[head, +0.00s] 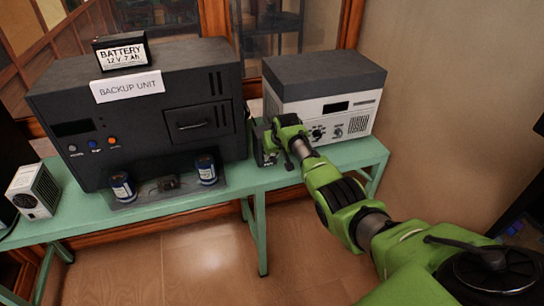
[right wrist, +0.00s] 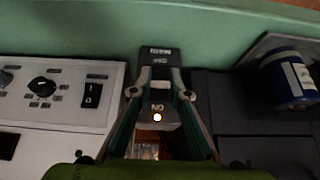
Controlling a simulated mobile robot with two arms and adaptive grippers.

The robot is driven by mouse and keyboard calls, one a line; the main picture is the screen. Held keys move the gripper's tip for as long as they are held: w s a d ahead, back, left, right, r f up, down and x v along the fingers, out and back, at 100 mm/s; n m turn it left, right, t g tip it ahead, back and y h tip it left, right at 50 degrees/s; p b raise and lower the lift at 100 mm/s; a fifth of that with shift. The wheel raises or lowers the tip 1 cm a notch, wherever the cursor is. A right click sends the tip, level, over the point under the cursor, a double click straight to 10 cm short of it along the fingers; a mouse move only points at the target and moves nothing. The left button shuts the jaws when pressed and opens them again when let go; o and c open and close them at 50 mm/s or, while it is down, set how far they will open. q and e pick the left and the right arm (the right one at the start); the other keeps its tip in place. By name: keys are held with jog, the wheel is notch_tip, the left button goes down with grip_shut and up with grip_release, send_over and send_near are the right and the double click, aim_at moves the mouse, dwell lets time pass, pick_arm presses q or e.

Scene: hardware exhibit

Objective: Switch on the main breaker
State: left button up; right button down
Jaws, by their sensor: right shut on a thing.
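The main breaker is a small dark box (right wrist: 160,54) with a pale label at its end, on the green bench between two larger units. It also shows in the head view (head: 261,158), partly hidden by my right gripper (head: 282,134). In the right wrist view my right gripper (right wrist: 160,92) has its fingers on both sides of the breaker's grey middle part and is shut on it. An upside-down ON mark and a small white spot show between the fingers. I cannot clearly make out the lever's position. My left gripper is not in view.
The black backup unit (head: 140,120) stands left of the breaker, with a battery (head: 122,52) on top. A white-fronted unit with knobs (head: 325,105) stands right. Two blue cylinders (head: 122,187) (head: 206,170) and a small white box (head: 36,190) are on the green bench (head: 180,205).

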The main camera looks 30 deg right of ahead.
jog(key=shift+r+g, duration=0.1)
jog(key=shift+g, duration=0.2)
dwell(0.4)
jog(key=c, duration=1.9)
grip_release()
jog(key=shift+w, duration=0.1)
jog(key=shift+r, duration=0.1)
jog(key=v, duration=1.1)
jog(key=shift+s+r, duration=0.3)
jog(key=shift+d, duration=0.1)
